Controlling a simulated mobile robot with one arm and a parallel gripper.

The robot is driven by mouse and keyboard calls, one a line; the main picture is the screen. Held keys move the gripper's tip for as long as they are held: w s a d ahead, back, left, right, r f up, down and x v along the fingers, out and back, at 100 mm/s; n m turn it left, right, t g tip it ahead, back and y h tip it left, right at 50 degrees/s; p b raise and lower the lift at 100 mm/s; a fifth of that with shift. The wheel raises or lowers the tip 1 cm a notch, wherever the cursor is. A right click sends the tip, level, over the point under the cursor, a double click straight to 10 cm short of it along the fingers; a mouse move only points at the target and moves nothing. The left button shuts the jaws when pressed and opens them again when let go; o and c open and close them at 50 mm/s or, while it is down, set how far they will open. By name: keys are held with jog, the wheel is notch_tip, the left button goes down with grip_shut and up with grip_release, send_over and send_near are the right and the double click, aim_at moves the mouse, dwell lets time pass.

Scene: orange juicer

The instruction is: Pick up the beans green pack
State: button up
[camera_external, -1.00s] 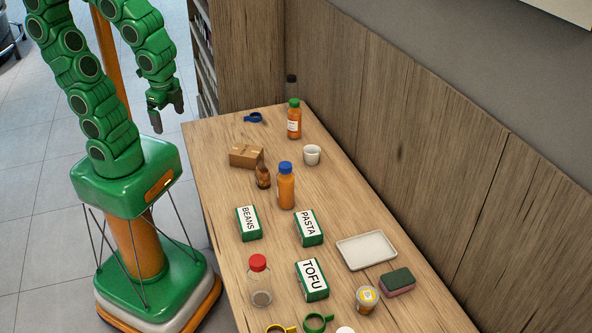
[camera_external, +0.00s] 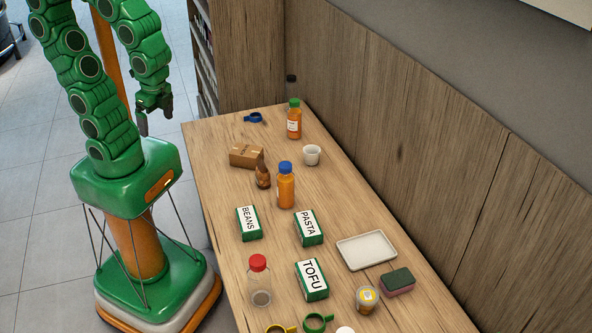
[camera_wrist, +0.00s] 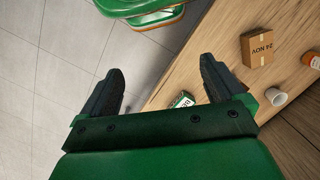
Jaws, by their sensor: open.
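The green beans pack (camera_external: 249,223), with a white "BEANS" label, lies on the left part of the wooden table in the external view, left of the pasta pack. My gripper (camera_external: 153,118) hangs beyond the table's left edge, well apart from the pack. In the wrist view my gripper (camera_wrist: 160,88) is open and empty, its two dark fingers wide apart. Part of a green and white pack with a "BE" label (camera_wrist: 183,100) shows there beside the right finger; the rest of it is hidden behind the gripper.
A pasta pack (camera_external: 309,228), a tofu pack (camera_external: 312,280) and a red-capped jar (camera_external: 260,283) stand near the beans pack. An orange bottle (camera_external: 286,188), a small brown bottle (camera_external: 263,177) and a cardboard box (camera_external: 246,156) are behind it.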

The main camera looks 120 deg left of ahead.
jog(key=w+a+f+m, duration=0.2)
jog(key=w+a+f, duration=0.1)
jog(key=w, duration=0.3)
jog(key=m+t, duration=0.2)
jog(key=m, duration=0.5)
send_over(248, 218)
jog(key=f, duration=1.8)
jog(key=shift+s+a+f, duration=0.1)
jog(key=shift+s+f, duration=0.1)
jog(key=shift+s, duration=0.1)
jog(key=shift+w+f, duration=0.15)
jog(key=shift+f, duration=0.15)
jog(key=shift+w+f, duration=0.2)
jog(key=shift+f, duration=3.55)
jog(key=shift+c, duration=0.2)
jog(key=c, duration=1.1)
jog(key=shift+c, duration=0.2)
